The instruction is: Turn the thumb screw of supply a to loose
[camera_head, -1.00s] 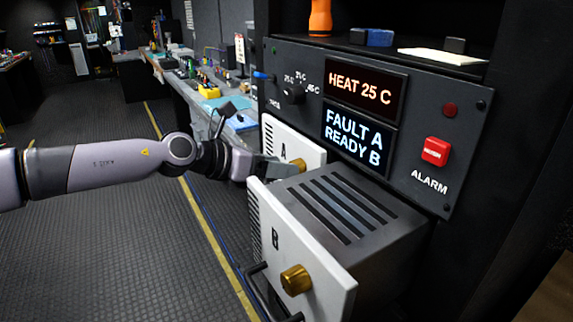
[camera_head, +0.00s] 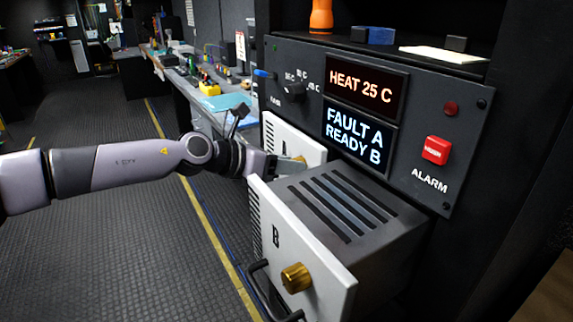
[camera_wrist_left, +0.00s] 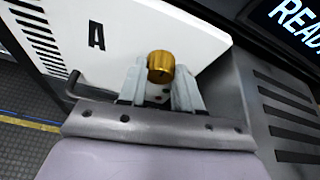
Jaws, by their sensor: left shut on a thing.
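Supply A (camera_head: 284,133) is a white-fronted module set in the rack, marked with an A; its front also shows in the left wrist view (camera_wrist_left: 130,45). Its brass thumb screw (camera_wrist_left: 161,67) sits between the fingers of my left gripper (camera_wrist_left: 158,88), which is shut on it. In the head view my left gripper (camera_head: 283,165) reaches the front of supply A from the left, and the screw is mostly hidden behind the fingers. I cannot tell how far the screw is turned. My right gripper is not in view.
Supply B (camera_head: 335,280), with its own brass thumb screw (camera_head: 296,278) and a dark handle, sticks out in front of supply A. The display (camera_head: 355,138) reads FAULT A, READY B. A red alarm button (camera_head: 436,151) is at the right. Open floor lies left.

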